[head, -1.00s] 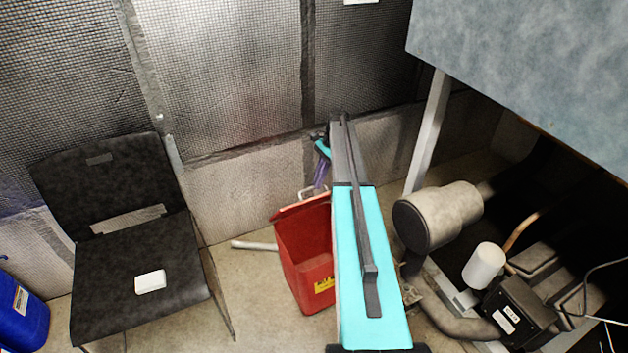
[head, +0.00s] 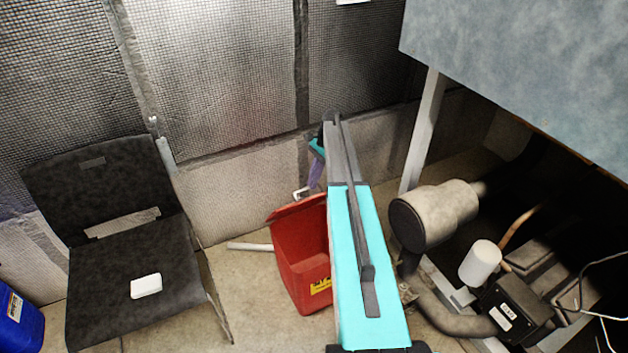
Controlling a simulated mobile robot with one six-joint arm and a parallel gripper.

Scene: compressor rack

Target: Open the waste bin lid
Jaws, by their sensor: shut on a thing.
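The red waste bin (head: 306,286) stands on the floor at the middle, with a yellow label low on its front. My arm hides its right side. Its red lid (head: 296,210) shows as a slanted piece along the top; how far it is raised is hard to tell. A small pale handle-like piece (head: 301,193) shows at the lid's upper edge. My gripper (head: 309,187), purple and teal, reaches down behind my arm to this piece and is shut on it. The fingertips are small and partly hidden.
A black chair (head: 125,250) with a white block (head: 146,286) on its seat stands to the left. A pale pipe (head: 250,246) lies behind the bin. The compressor (head: 435,215) and its frame crowd the right. The wall is close behind.

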